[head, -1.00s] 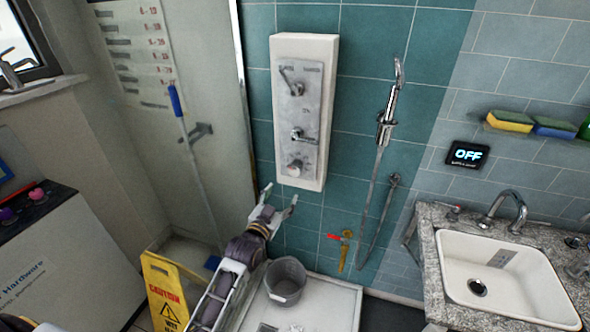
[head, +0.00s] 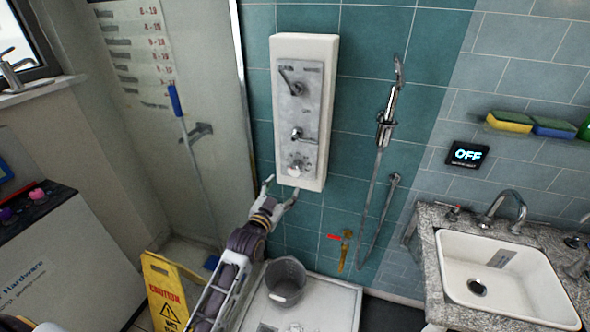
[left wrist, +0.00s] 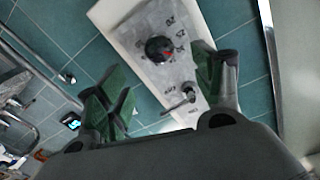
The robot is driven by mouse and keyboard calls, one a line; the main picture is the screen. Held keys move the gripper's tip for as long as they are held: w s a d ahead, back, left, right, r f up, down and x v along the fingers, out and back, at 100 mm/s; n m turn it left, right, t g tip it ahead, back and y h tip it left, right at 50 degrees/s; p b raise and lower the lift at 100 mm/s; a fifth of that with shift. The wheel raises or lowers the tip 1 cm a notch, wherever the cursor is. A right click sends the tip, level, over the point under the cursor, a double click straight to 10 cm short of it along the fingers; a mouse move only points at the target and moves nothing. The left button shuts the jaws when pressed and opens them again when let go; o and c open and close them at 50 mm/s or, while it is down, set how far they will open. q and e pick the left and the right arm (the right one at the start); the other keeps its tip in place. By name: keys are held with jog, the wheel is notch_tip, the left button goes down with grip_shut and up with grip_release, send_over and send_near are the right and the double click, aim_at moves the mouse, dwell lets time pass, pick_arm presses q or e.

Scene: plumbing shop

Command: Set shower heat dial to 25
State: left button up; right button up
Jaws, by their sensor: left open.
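The shower panel (head: 331,80) is a tall white box with a grey plate on the teal tiled wall. Two lever handles, an upper one (head: 291,84) and a middle one (head: 298,133), sit above a round dial (head: 296,167) near its bottom.
A hand shower (head: 387,118) with its hose hangs right of the panel. A red-handled brass valve (head: 345,240) is lower down. A grey bucket (head: 286,282) stands in the white shower tray (head: 331,304). A yellow caution sign (head: 165,292) and a sink (head: 503,277) flank it.

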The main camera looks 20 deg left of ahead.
aim_at(294, 171)
pick_arm(q)
jog(key=w, duration=0.5)
jog(key=shift+w+d, duration=0.25)
jog(key=shift+w, duration=1.1)
jog(key=shift+w+d, duration=0.15)
jog(key=shift+w, duration=1.25)
jog(key=shift+w+d+p, duration=0.1)
jog(key=shift+w+p, duration=0.2)
jog(key=shift+w, duration=0.5)
pick_arm(e)
jog(key=shift+w+a+r, duration=0.3)
jog(key=shift+w+a, duration=0.05)
jog(key=shift+w, duration=0.1)
